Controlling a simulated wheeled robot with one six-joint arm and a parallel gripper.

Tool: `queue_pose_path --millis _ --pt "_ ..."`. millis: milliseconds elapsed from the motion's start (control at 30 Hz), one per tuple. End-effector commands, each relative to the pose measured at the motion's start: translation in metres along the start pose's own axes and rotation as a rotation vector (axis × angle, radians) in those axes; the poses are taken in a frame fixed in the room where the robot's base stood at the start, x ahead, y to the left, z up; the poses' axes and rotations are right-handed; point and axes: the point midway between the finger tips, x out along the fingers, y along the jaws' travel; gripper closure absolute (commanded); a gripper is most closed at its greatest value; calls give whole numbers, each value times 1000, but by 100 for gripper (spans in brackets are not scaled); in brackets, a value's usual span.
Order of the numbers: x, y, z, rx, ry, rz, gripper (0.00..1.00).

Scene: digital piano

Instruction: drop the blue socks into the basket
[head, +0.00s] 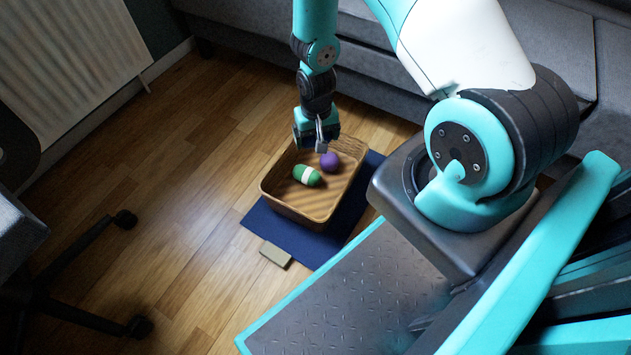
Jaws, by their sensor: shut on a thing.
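The basket (284,208) is a tan, open-topped box standing on a dark blue mat. Inside it lie a green roll with a white band (306,176) and a round purple thing (329,161). My gripper (321,148) points down over the far side of the basket, close above the purple thing. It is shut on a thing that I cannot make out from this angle. I cannot tell whether the gripper touches the purple thing. No blue socks show clearly; the fingers and wrist may hide them.
The blue mat (350,222) lies on a wood floor. A small tan block (275,254) lies at its near edge. A grey sofa (365,75) stands behind, a radiator (70,55) at upper left, and a wheeled chair base (75,265) at left. The floor between chair and mat is clear.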

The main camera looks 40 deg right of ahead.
Motion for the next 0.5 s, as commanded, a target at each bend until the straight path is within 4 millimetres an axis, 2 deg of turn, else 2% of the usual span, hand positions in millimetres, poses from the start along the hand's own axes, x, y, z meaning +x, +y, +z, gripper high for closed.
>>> queue_pose_path --millis 33,100,367,500 --pt "17 4 3 19 -2 0 33" --pt "26 6 6 37 -1 0 33" --pt "45 8 7 47 2 -1 33" --pt "62 8 7 46 2 0 33"
